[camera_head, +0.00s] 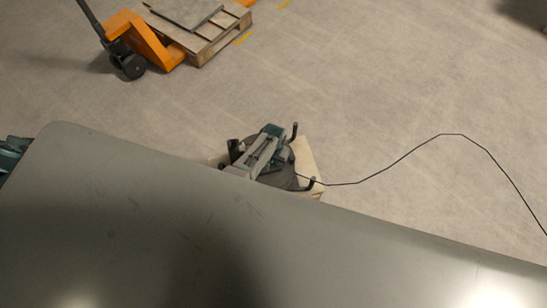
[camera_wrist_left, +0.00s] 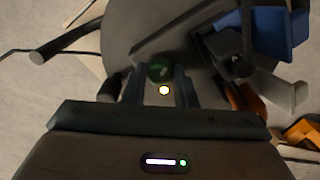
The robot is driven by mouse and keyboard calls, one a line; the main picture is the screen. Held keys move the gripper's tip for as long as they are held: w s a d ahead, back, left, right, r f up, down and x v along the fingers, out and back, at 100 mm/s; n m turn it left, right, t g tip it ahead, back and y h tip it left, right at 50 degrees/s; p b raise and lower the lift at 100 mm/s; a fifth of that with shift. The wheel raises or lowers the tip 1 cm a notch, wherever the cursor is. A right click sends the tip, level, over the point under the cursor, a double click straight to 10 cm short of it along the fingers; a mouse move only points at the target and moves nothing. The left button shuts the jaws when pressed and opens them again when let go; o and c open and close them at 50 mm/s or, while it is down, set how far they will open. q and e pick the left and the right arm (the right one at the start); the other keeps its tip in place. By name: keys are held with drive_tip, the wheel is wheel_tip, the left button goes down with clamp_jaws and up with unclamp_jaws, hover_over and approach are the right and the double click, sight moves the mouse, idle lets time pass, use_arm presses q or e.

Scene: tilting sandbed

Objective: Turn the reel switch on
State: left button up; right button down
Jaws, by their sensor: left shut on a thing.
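The reel (camera_head: 284,178) is a dark round drum on a pale base, in the middle of the head view. In the left wrist view its grey disc (camera_wrist_left: 125,28) fills the upper middle. The switch, a round green knob (camera_wrist_left: 159,70), sits between the two fingers of my left gripper (camera_wrist_left: 160,85), which is shut on it. A small yellow-white light (camera_wrist_left: 164,90) glows just below the knob in that view. In the head view my left gripper (camera_head: 262,155) is over the reel, and the knob is hidden there.
A black cable (camera_head: 400,158) runs from the reel to the right across the floor. An orange pallet jack (camera_head: 150,42) and a wooden pallet (camera_head: 205,40) stand at the upper left. A smooth grey surface fills the lower head view.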

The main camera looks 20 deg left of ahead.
sight(273, 161)
use_arm(q)
drive_tip(key=shift+m+p, duration=0.5)
drive_tip(key=shift+m, duration=1.8)
drive_tip(key=o, duration=1)
drive_tip(key=shift+r, duration=0.5)
wheel_tip(273, 161, up, 10)
drive_tip(key=p, duration=0.2)
drive_tip(key=shift+f, duration=0.1)
